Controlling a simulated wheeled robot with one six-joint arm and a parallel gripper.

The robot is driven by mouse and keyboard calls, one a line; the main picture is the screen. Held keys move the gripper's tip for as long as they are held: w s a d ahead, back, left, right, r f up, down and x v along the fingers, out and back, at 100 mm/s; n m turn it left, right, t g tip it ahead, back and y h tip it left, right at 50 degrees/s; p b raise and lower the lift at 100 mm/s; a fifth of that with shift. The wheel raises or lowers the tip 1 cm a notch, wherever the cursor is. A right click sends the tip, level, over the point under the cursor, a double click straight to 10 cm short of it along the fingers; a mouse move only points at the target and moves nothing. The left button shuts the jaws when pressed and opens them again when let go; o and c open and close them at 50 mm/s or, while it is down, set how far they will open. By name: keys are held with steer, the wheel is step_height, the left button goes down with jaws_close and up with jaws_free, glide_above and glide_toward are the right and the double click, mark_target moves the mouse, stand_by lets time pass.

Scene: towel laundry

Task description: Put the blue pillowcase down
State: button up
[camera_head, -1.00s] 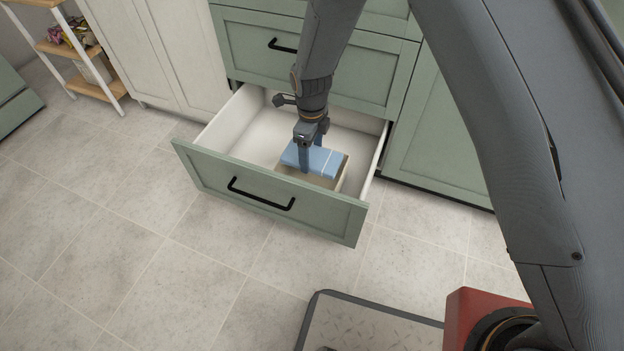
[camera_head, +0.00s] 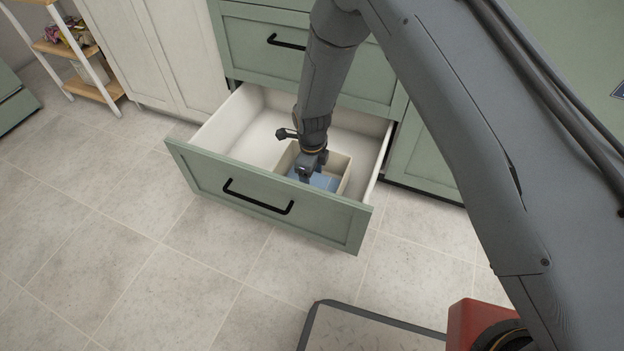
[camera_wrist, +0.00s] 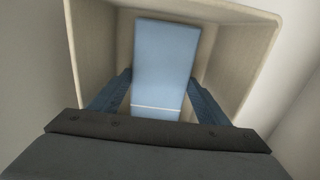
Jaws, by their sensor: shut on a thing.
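The blue pillowcase (camera_head: 324,181) is folded into a flat block and sits inside a beige box (camera_head: 342,165) in the open drawer. My gripper (camera_head: 314,174) reaches down into the box and is shut on the pillowcase. In the wrist view the pillowcase (camera_wrist: 165,70) lies between the two fingers of my gripper (camera_wrist: 157,98), with a white stripe near its close end. The box walls (camera_wrist: 240,45) rise around it. I cannot tell whether the pillowcase touches the box floor.
The open green drawer (camera_head: 268,197) has a black handle and a white interior, with free room left of the box. Green cabinet fronts (camera_head: 290,62) stand behind it. A white cabinet (camera_head: 165,45) and a wooden shelf (camera_head: 85,45) are at left. The tiled floor (camera_head: 130,240) is clear.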

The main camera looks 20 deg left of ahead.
steer(key=o, duration=1.1)
steer(key=shift+f, duration=0.1)
